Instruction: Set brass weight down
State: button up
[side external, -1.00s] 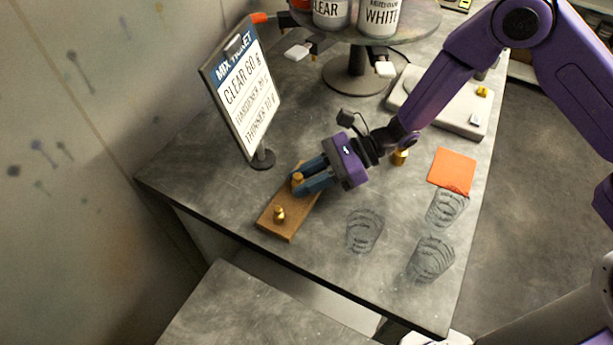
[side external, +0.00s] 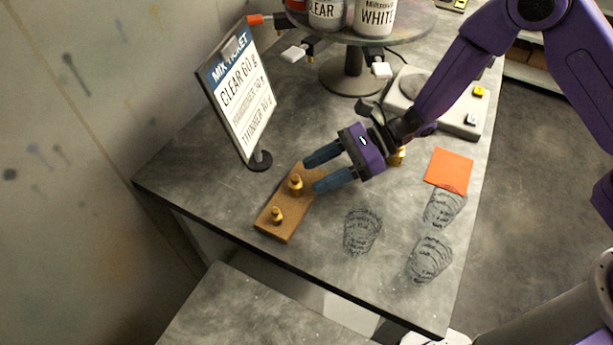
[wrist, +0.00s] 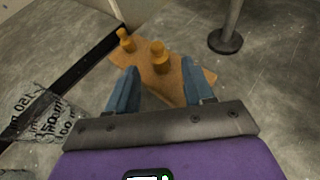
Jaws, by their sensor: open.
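A brass weight (side external: 295,185) stands upright on the wooden block (side external: 284,222), near its middle. A second, smaller brass weight (side external: 277,215) stands on the block's near end. My gripper (side external: 315,172) is open and empty, with its blue fingers pointing toward the block, just right of the larger weight. In the wrist view the larger weight (wrist: 160,58) shows beyond and between the open fingertips, with the smaller weight (wrist: 126,40) to its left on the block (wrist: 171,86). Another brass weight (side external: 398,156) is partly hidden behind my gripper.
A mix ticket sign (side external: 240,95) stands close behind the block. A scale (side external: 440,105) and a round raised stand with cans (side external: 377,18) are at the back. An orange square (side external: 449,170) and clear, marked cups (side external: 430,258) lie to the right. The table's front edge is near the block.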

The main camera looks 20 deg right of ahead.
jog(key=v, duration=0.8)
jog(key=s+d+r+n+g+h, duration=0.3)
jog(key=s+d+n+g, duration=0.1)
jog(key=s+n, duration=0.4)
jog(key=s+d+r+n+g+h, duration=0.35)
jog(key=s+n, duration=0.35)
jog(key=s, duration=0.4)
jog(key=s+d+r+n+t+h, duration=0.1)
jog(key=s+d+n+t+h, duration=0.1)
jog(key=d+n, duration=0.5)
jog(key=s+d+r+n+t+h, duration=0.2)
jog(key=d+n+t+h, duration=0.2)
jog(key=d+n, duration=0.4)
jog(key=shift+s+d+n+t, duration=0.3)
jog(key=shift+d+t, duration=0.55)
jog(key=shift+d, duration=0.4)
jog(key=shift+h, duration=0.25)
